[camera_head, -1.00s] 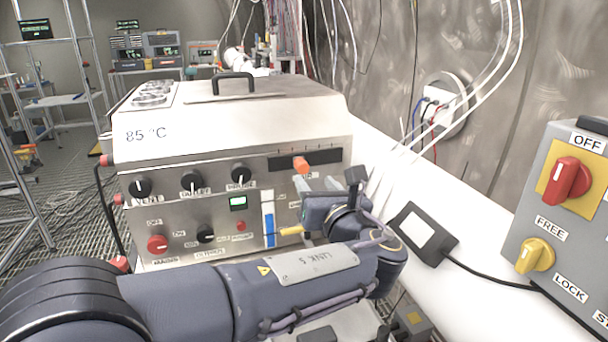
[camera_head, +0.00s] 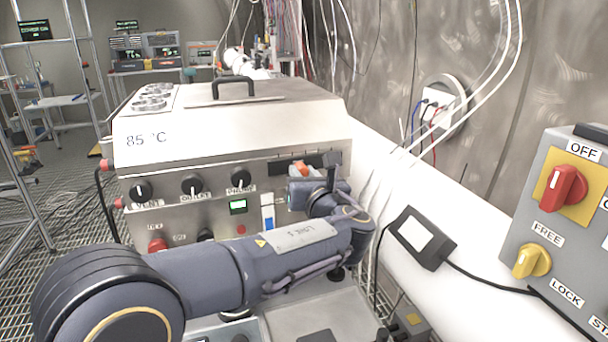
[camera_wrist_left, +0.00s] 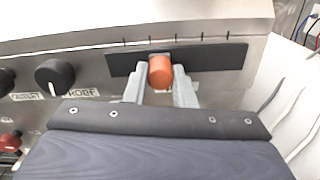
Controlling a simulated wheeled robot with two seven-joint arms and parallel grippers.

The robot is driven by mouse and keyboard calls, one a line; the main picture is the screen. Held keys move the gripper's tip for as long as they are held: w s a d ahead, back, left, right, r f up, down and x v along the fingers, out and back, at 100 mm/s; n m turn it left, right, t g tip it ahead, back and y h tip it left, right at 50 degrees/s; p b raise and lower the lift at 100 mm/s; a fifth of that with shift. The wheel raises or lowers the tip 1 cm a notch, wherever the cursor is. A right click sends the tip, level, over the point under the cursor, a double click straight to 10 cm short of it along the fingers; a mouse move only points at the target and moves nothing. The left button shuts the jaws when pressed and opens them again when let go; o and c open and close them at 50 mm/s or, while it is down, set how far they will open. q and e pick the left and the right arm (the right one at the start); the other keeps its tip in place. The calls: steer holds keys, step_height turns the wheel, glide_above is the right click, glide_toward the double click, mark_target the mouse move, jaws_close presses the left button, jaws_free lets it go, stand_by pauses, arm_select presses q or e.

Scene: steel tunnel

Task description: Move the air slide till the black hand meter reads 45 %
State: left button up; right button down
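The air slide is an orange knob (camera_head: 301,168) in a dark slot on the front of the steel box; it also shows in the wrist view (camera_wrist_left: 160,72), left of the slot's middle. My left gripper (camera_head: 297,186) has its grey fingertips at the slot. In the wrist view the fingers (camera_wrist_left: 160,88) stand on both sides of the knob, very close to it; whether they press on it I cannot tell. The black hand meter (camera_head: 425,237) lies on the white surface to the right; its screen looks blank white, with no readable figure. My right gripper is not in view.
The steel box (camera_head: 230,130) has black dials (camera_head: 192,185) left of the slot and a blue-and-white gauge (camera_head: 267,212) below it. A grey switch panel (camera_head: 560,215) with red and yellow knobs stands at the right. Cables hang on the wall.

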arm_select(q)
jaws_close()
steer(key=shift+s+a, duration=0.25)
steer(key=shift+a, duration=0.5)
steer(key=o, duration=0.6)
jaws_free()
steer(key=b+v, duration=0.1)
steer(key=v, duration=0.6)
steer(key=shift+s+d, duration=0.15)
steer(key=shift+s, duration=0.2)
